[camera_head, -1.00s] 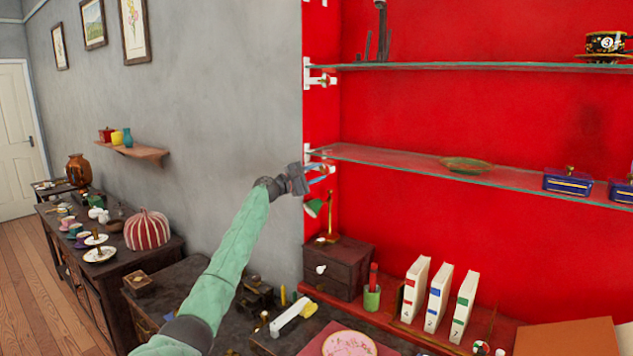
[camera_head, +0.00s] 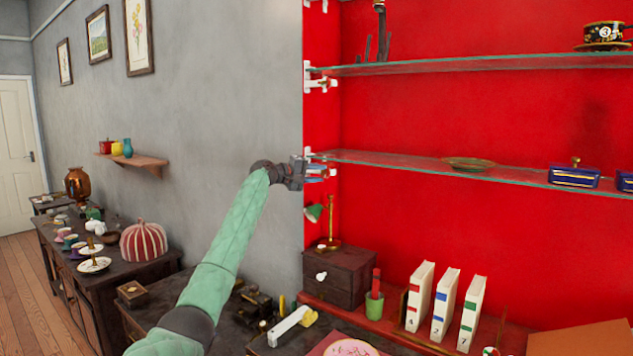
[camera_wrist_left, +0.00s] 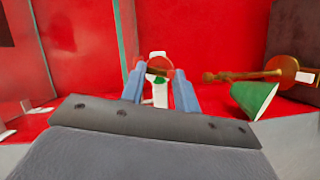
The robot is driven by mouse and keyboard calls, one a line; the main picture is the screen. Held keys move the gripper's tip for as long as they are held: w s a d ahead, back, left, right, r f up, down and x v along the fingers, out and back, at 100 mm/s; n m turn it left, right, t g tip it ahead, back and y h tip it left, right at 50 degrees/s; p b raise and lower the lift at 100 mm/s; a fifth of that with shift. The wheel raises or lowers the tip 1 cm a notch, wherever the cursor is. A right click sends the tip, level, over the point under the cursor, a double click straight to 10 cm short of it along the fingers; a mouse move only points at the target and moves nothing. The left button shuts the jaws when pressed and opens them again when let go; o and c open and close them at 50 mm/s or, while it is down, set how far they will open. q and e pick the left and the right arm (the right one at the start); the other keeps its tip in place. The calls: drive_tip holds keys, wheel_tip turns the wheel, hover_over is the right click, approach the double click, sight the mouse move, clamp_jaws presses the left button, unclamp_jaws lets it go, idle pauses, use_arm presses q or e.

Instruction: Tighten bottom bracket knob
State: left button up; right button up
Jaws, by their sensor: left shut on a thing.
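The bottom bracket (camera_head: 311,155) is white and sits on the red wall at the left end of the lower glass shelf (camera_head: 400,164). My left gripper (camera_head: 320,172) is at this bracket, just under the shelf's left end. In the left wrist view, its blue fingers (camera_wrist_left: 159,82) are closed around a small brownish-red round piece, seemingly the bracket knob (camera_wrist_left: 159,66). A white bracket part (camera_wrist_left: 160,95) shows between and below the fingers. The fingers hide much of the knob in the head view, so its turn cannot be told. My right gripper is out of view.
A green-shaded lamp (camera_head: 313,212) stands close below the gripper, on a dark drawer box (camera_head: 338,272). The upper glass shelf (camera_head: 450,67) has another white bracket (camera_head: 320,84). Blue boxes (camera_head: 574,177) and a dish (camera_head: 468,164) rest on the lower shelf.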

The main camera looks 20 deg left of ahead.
use_arm(q)
drive_tip(key=m+y, duration=0.1)
drive_tip(key=m, duration=0.1)
drive_tip(key=m+y+b, duration=0.1)
drive_tip(key=m, duration=0.2)
drive_tip(key=shift+d+g+y, duration=0.2)
drive_tip(key=shift+g+y, duration=0.1)
drive_tip(key=m+y, duration=0.2)
drive_tip(key=m, duration=0.1)
drive_tip(key=shift+s+d+r, duration=0.1)
drive_tip(key=shift+d, duration=0.05)
drive_tip(key=shift+m+y, duration=0.5)
drive_tip(key=shift+m, duration=0.2)
drive_tip(key=shift+d+m+y, duration=0.1)
drive_tip(key=shift+m+y, duration=0.2)
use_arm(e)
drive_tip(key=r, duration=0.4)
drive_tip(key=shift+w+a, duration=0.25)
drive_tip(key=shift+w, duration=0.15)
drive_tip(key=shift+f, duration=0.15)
